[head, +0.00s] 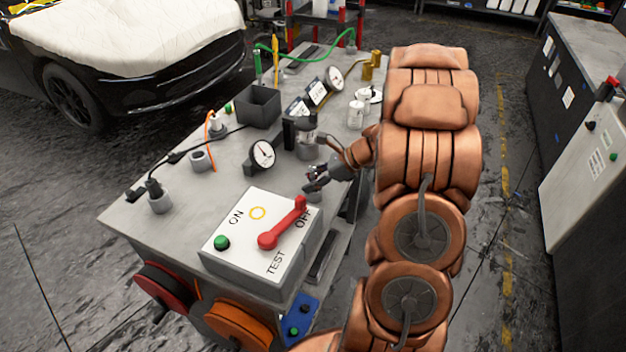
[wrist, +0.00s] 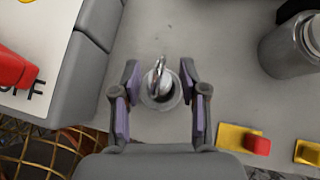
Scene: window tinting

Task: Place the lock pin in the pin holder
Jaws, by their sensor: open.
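The lock pin, a silver piece with a ring-like top (wrist: 158,68), stands in the opening of a small round grey pin holder (wrist: 160,103) on the grey bench top. How deep it sits is hidden. My gripper (wrist: 160,76) is open, with one finger on each side of the pin and holder. Gaps show between the fingers and the pin. In the head view, my gripper (head: 318,178) is low over the bench, beyond the switch box, and mostly covers the pin. Part of the pin holder (head: 315,196) shows below it.
A switch box (head: 222,222) with a red lever (head: 284,222) stands close to the left of my gripper. A round gauge (head: 262,154) and a grey cylinder (wrist: 288,48) stand nearby. A yellow piece with a red block (wrist: 257,146) lies near the bench edge.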

